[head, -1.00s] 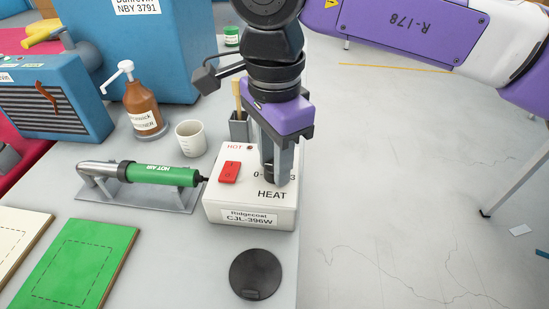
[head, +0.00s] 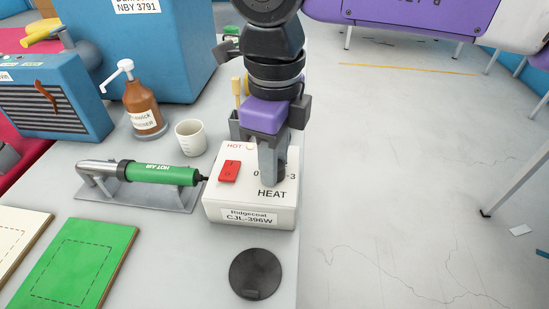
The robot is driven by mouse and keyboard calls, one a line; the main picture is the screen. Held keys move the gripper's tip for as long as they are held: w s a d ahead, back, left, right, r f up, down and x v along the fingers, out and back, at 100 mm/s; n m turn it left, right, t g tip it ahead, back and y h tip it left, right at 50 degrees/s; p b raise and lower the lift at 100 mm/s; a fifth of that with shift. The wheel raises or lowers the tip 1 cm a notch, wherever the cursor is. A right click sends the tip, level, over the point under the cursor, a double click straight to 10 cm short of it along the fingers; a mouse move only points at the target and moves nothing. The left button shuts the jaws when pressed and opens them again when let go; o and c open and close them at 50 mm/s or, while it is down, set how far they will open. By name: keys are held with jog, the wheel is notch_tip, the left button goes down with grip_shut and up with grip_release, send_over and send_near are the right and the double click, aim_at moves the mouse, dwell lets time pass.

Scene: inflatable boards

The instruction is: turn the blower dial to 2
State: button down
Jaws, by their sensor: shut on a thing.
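The blower's control box (head: 250,208) is white, with a HEAT label, scale marks 0 and 3 showing, and a red switch (head: 229,171) on its top. My gripper (head: 272,180) points down onto the box top and is shut on the dial, which its fingers hide. The dial's pointer and setting cannot be seen. The HOT lamp (head: 251,146) looks pale. The green hot air blower (head: 160,173) lies on its grey stand to the left, its cable end beside the box.
A white cup (head: 190,138), a brown pump bottle (head: 143,105) and a grey holder with a brush stand behind. A black round lid (head: 256,274) lies in front. A green board (head: 75,262) is front left. The table's right edge is close to the box.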

jog(key=m+b, duration=0.1)
jog(key=m, duration=0.5)
jog(key=shift+m, duration=0.3)
jog(key=m+b, duration=0.1)
jog(key=m, duration=0.4)
dwell(0.4)
jog(key=c, duration=1)
grip_release()
jog(key=shift+c, duration=0.2)
notch_tip(320, 180, up, 8)
jog(key=shift+f+p, duration=0.1)
jog(key=shift+p, duration=0.7)
